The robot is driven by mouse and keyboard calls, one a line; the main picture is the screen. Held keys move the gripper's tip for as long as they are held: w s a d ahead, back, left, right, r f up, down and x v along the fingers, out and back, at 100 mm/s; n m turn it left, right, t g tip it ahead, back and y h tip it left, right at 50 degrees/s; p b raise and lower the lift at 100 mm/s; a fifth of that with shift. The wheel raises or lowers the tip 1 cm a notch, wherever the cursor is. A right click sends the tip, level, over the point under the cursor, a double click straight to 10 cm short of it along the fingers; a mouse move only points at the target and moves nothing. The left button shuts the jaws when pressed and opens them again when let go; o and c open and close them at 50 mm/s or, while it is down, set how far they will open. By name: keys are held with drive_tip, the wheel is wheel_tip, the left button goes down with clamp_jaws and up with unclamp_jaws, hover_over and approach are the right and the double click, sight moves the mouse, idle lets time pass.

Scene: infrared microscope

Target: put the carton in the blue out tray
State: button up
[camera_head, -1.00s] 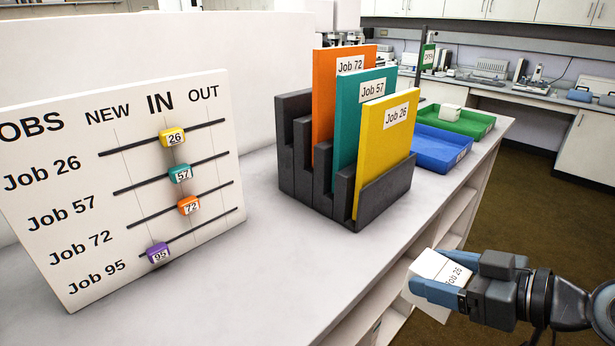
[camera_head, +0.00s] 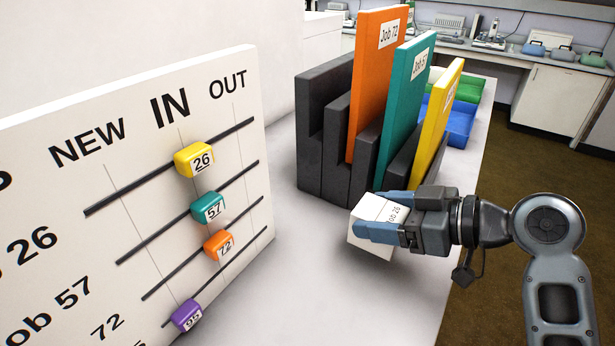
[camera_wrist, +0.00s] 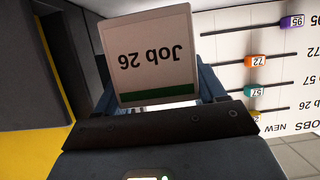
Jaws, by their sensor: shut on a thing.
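A white carton (camera_head: 371,220) labelled "Job 26" is held between the fingers of my gripper (camera_head: 387,215), over the counter in front of the folder rack. In the wrist view the carton (camera_wrist: 147,52) shows its label upside down and a green band, with my gripper's fingers (camera_wrist: 160,90) on both sides. The blue out tray (camera_head: 459,122) stands on the counter behind the rack, partly hidden by the yellow folder. The part of it in view looks empty.
The dark rack (camera_head: 322,140) holds an orange folder (camera_head: 378,85), a teal folder (camera_head: 405,110) and a yellow folder (camera_head: 437,120). A green tray (camera_head: 468,89) lies beyond the blue one. The job board (camera_head: 130,190) with colored sliders stands at left. The counter's right edge is near my gripper.

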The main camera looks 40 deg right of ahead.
drive_tip(key=w+a+p, duration=0.1)
drive_tip(key=w, duration=0.4)
drive_tip(key=w+a+p, duration=0.1)
drive_tip(key=w+a, duration=0.1)
drive_tip(key=w, duration=0.3)
drive_tip(key=w+a+p, duration=0.1)
drive_tip(key=w+a, duration=0.1)
drive_tip(key=w, duration=0.3)
drive_tip(key=shift+w+a+r, duration=0.1)
drive_tip(key=shift+a, duration=0.15)
drive_tip(key=shift+w+a, duration=0.1)
drive_tip(key=shift+w, duration=0.05)
drive_tip(key=shift+f, duration=1.8)
drive_tip(key=shift+f, duration=0.2)
drive_tip(key=o, duration=0.8)
drive_tip(key=shift+r, duration=0.1)
